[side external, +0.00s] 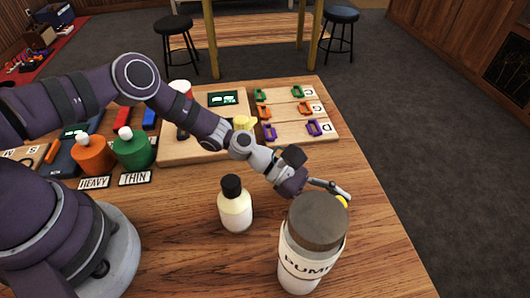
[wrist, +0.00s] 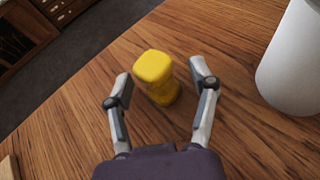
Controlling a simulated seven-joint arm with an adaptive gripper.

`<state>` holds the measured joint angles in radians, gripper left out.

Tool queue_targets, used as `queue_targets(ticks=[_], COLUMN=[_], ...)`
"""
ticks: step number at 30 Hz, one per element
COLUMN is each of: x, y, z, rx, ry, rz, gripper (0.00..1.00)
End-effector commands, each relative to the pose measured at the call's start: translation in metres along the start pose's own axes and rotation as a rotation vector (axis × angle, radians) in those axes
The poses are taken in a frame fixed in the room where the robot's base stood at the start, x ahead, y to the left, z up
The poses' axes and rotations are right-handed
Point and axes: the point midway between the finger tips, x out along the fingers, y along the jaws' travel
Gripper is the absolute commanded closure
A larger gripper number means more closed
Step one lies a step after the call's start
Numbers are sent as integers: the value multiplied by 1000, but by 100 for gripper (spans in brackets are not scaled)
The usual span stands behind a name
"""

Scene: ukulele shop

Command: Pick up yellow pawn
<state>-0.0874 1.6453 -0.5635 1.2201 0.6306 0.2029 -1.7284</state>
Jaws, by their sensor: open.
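The yellow pawn (wrist: 157,78) stands on the wooden table in the wrist view, with a rounded square top and a narrower waist. In the side view only a small bit of yellow (side external: 342,201) shows, mostly hidden behind the jar lid and my gripper. My gripper (wrist: 161,84) is open, with one finger on each side of the pawn and a gap showing on both sides. In the side view my gripper (side external: 335,190) is low over the table, just behind the large jar.
A large white jar with a brown lid (side external: 318,222) stands close to my gripper; its white side (wrist: 296,60) is at the right in the wrist view. A cream bottle with a black cap (side external: 235,207) stands left of it. Boards with coloured pieces (side external: 318,132) lie behind.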

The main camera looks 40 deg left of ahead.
Motion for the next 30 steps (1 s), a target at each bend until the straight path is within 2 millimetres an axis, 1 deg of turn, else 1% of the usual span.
queue_targets(ticks=[6, 7, 18, 19, 27, 30], x=[2, 2, 2, 2, 2, -1], y=[0, 0, 0, 0, 0, 1], z=[0, 0, 0, 0, 1, 7], rx=[-1, -1, -1, -1, -1, 0], ry=[0, 0, 0, 0, -1, -2], rz=[1, 1, 0, 0, 0, 1], gripper=[41, 42, 91, 94, 94, 94])
